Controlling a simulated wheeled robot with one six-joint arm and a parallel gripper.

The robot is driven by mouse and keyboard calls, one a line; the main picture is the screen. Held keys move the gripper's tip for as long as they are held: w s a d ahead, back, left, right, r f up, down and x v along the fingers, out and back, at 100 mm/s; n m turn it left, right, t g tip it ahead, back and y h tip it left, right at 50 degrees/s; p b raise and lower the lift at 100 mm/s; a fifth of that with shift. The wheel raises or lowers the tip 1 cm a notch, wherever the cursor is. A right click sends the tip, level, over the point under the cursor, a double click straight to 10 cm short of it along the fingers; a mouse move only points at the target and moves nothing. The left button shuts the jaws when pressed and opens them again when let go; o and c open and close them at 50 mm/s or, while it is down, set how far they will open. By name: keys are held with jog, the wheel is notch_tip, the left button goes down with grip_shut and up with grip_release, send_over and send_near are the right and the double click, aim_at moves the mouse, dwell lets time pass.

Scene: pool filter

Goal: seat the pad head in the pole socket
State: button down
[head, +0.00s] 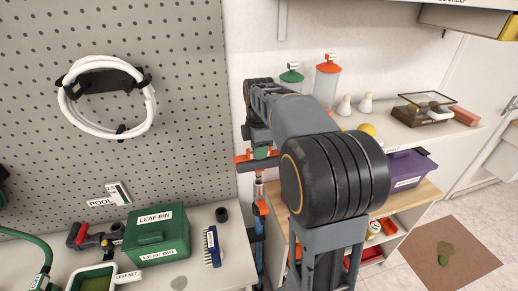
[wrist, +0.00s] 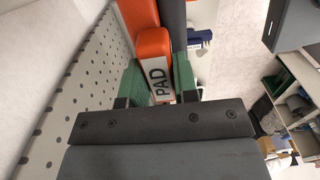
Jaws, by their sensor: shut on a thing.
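The orange pad head (wrist: 152,44), with a white "PAD" label, sits between the green-lined jaws of my gripper (wrist: 157,84) in the wrist view. My gripper is shut on it. In the head view my gripper (head: 262,152) is at the far end of my arm, and the pad head (head: 243,160) shows as orange ends on both sides of it. An upright pole (head: 260,236) with orange and blue parts stands directly below. A narrow whitish piece shows between the pad head and the pole's orange top. I cannot tell whether head and socket touch.
A bench at left holds a green leaf bin (head: 158,238), a blue brush (head: 212,246) and a black cup (head: 222,214). A pegboard (head: 180,110) stands behind. At right, a shelf unit holds a purple bin (head: 408,172). My arm hides part of the shelf.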

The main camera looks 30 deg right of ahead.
aim_at(259, 163)
jog(key=shift+f+b, duration=1.9)
jog(key=shift+f, duration=0.8)
jog(key=c, duration=0.8)
grip_release()
notch_tip(259, 163, up, 5)
jog(key=p, duration=0.4)
jog(key=shift+r+p, duration=0.1)
jog(key=shift+p, duration=0.2)
